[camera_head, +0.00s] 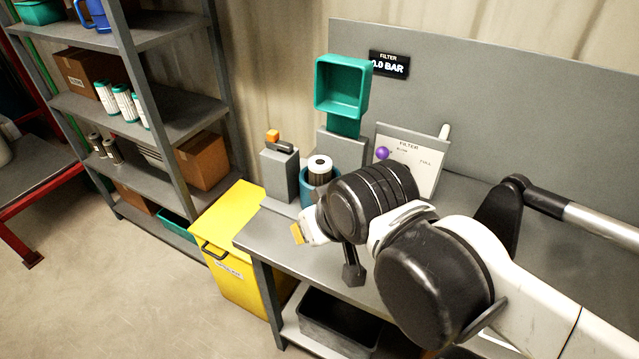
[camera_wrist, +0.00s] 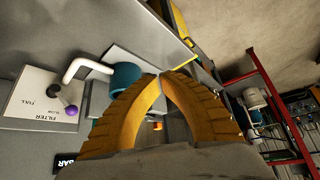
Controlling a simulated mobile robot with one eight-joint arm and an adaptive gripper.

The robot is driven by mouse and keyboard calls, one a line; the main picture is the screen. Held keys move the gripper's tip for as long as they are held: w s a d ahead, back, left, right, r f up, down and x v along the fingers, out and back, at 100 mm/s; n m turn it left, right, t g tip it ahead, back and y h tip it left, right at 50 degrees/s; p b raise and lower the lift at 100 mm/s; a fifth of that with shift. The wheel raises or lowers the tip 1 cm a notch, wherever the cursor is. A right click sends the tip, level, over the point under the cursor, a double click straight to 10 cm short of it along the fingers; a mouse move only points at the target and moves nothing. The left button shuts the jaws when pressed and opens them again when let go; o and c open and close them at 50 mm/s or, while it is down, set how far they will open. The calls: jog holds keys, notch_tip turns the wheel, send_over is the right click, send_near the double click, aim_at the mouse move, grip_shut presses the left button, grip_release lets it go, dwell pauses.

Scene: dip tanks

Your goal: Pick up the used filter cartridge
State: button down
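A used-looking filter cartridge (camera_head: 319,169), dark with a white top and a dark centre hole, stands upright in a round blue housing (camera_head: 308,190) on the grey bench. My wrist hides part of the housing's right side. My gripper (camera_head: 297,233) is in front of the housing, over the bench's front edge, apart from the cartridge. In the wrist view its yellow curved fingers (camera_wrist: 161,75) meet at the tips, with nothing seen between them. A blue cylinder with a white pipe (camera_wrist: 122,76) shows beside them; I cannot make out the cartridge there.
A grey block with an orange-topped lever (camera_head: 279,172) stands left of the housing. A green open box (camera_head: 341,87) is mounted behind, beside a pressure display (camera_head: 389,65). A yellow lidded bin (camera_head: 228,222) stands left of the bench. Shelves hold several white-green cartridges (camera_head: 123,102).

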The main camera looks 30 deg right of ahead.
jog(key=c, duration=1.5)
grip_release()
jog(key=shift+c, duration=0.2)
jog(key=o, duration=0.6)
jog(key=shift+w+d, duration=0.15)
jog(key=shift+w, duration=0.05)
jog(key=o, duration=0.5)
jog(key=w+d+f+n+y, duration=0.1)
jog(key=w+d+y, duration=0.1)
jog(key=w, duration=0.3)
jog(key=shift+w+d+f+g+y, duration=0.15)
jog(key=shift+w+d+g+y, duration=0.15)
jog(key=shift+d+g, duration=0.1)
jog(key=n+t+y+b, duration=0.1)
jog(key=n+t+y, duration=0.4)
jog(key=n, duration=0.1)
send_near(323, 163)
jog(key=b+x, duration=0.2)
jog(key=x, duration=0.3)
jog(key=shift+w+a, duration=0.15)
jog(key=shift+a, duration=0.25)
jog(key=b+x, duration=0.1)
jog(key=x, duration=0.1)
jog(key=b+x, duration=0.1)
jog(key=x, duration=0.1)
jog(key=shift+w+d+f, duration=0.15)
jog(key=shift+w+f, duration=0.1)
jog(key=shift+f, duration=0.1)
jog(key=shift+w+a, duration=0.25)
jog(key=shift+w, duration=0.1)
